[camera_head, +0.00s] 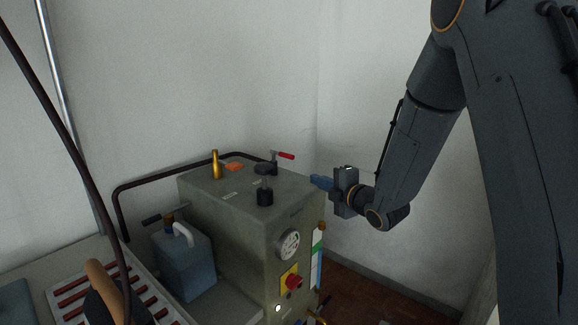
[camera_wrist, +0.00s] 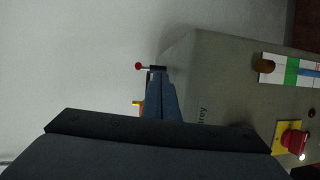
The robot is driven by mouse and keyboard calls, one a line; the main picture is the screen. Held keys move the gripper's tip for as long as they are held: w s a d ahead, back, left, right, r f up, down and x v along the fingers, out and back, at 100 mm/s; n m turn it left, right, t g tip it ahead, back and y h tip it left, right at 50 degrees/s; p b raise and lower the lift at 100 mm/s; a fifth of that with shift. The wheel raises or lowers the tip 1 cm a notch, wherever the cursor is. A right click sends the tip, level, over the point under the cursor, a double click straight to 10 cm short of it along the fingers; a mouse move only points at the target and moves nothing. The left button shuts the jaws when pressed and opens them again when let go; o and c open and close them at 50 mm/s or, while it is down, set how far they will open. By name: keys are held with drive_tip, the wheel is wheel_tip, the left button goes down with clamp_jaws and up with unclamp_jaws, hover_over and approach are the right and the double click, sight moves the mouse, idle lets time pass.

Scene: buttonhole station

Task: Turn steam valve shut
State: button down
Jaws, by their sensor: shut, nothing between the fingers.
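A grey-green boiler cabinet (camera_head: 245,215) stands in the middle of the head view. At the back of its top, a valve with a red lever handle (camera_head: 286,156) sits by the black pipe; this looks like the steam valve, though no label is readable. In the wrist view a red-ended handle (camera_wrist: 139,66) shows just past my fingertips. My gripper (camera_head: 313,180) is shut and empty, with blue fingers pointing left beside the cabinet's upper right edge. Its fingers also show in the wrist view (camera_wrist: 157,77). It appears apart from the red handle.
On the cabinet top are a brass piece (camera_head: 215,165), an orange lever (camera_head: 234,167) and a black-knobbed cap (camera_head: 264,190). The front has a gauge (camera_head: 288,244) and red button (camera_head: 294,282). A blue-grey can (camera_head: 184,262) stands left. Space right of the cabinet is open.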

drive_tip(key=w+a+n+y, duration=0.1)
drive_tip(key=w+a, duration=0.1)
drive_tip(key=a, duration=0.1)
drive_tip(key=w+a+r+n+y+p, duration=0.1)
drive_tip(key=w+a, duration=0.2)
drive_tip(key=w+a+r+n+y+p, duration=0.1)
drive_tip(key=w+a, duration=0.1)
drive_tip(key=a, duration=0.1)
drive_tip(key=shift+w+r+n, duration=0.2)
drive_tip(key=shift+w+n, duration=0.2)
drive_tip(key=shift+y, duration=0.3)
